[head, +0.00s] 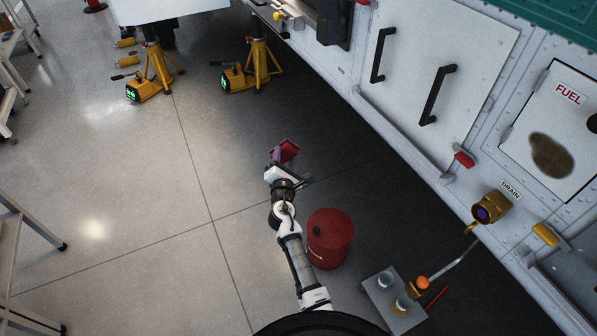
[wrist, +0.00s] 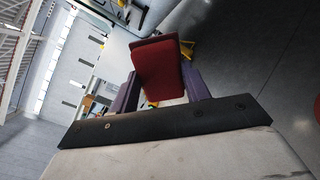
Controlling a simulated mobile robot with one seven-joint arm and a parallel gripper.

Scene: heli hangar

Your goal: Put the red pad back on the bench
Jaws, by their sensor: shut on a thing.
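The red pad (head: 287,151) is held at the end of my arm, near the middle of the head view. My gripper (head: 277,160) is shut on it, with purple fingers on either side. I cannot make out for sure which thing is the bench.
A red drum (head: 330,238) stands right of my forearm. A small grey stand (head: 394,318) with metal cups is at lower right. The aircraft side (head: 445,60) fills the right. Yellow jacks (head: 150,78) stand at the back. Floor left of my arm is clear.

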